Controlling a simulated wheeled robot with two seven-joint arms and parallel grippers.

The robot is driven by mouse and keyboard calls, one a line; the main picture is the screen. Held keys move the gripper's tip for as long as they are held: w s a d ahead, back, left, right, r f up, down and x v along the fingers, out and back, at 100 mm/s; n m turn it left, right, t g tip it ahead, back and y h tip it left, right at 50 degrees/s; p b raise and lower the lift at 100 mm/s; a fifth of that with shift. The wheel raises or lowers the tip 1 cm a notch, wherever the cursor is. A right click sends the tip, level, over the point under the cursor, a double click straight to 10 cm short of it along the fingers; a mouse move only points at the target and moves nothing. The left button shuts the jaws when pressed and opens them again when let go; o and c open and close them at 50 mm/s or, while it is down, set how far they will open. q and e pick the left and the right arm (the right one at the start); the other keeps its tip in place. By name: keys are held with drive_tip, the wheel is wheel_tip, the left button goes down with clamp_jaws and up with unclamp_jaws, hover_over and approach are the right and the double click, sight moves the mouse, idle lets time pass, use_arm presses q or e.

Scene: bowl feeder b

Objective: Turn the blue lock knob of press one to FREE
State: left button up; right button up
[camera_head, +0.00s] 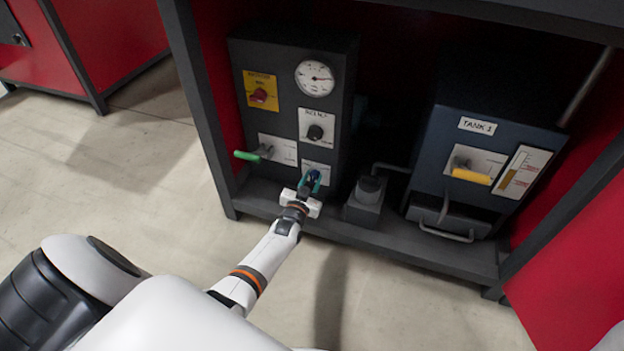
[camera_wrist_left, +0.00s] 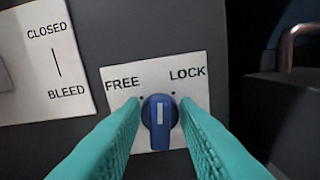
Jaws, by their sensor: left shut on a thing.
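The blue lock knob (camera_wrist_left: 160,124) sits on a white plate (camera_wrist_left: 113,73) marked FREE at the left and LOCK at the right. Its white mark points about straight up in the left wrist view, between the two words. My left gripper (camera_head: 308,182) is at the low front of the grey press panel (camera_head: 285,100). Its teal fingers (camera_wrist_left: 160,135) are shut on the knob, one on each side. In the head view the knob is mostly hidden by the fingers. My right gripper is in neither view.
Above the knob are a green-handled lever (camera_head: 247,155), a black knob (camera_head: 315,132), a red knob (camera_head: 259,96) and a gauge (camera_head: 314,78). A dark block (camera_head: 367,195) stands to the right, then the TANK 1 unit (camera_head: 425,150) with a yellow handle (camera_head: 471,176).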

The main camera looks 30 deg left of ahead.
use_arm(q)
drive_tip(key=n, duration=0.3)
drive_tip(key=shift+a+n, duration=0.1)
drive_tip(key=shift+n, duration=0.3)
drive_tip(key=n, duration=0.3)
drive_tip(key=shift+a+n, duration=0.1)
drive_tip(key=shift+n, duration=0.2)
drive_tip(key=shift+f+n, duration=0.1)
drive_tip(key=shift+n, duration=1.5)
drive_tip(key=o, duration=0.6)
drive_tip(key=shift+o, duration=0.2)
drive_tip(key=shift+s, duration=0.15)
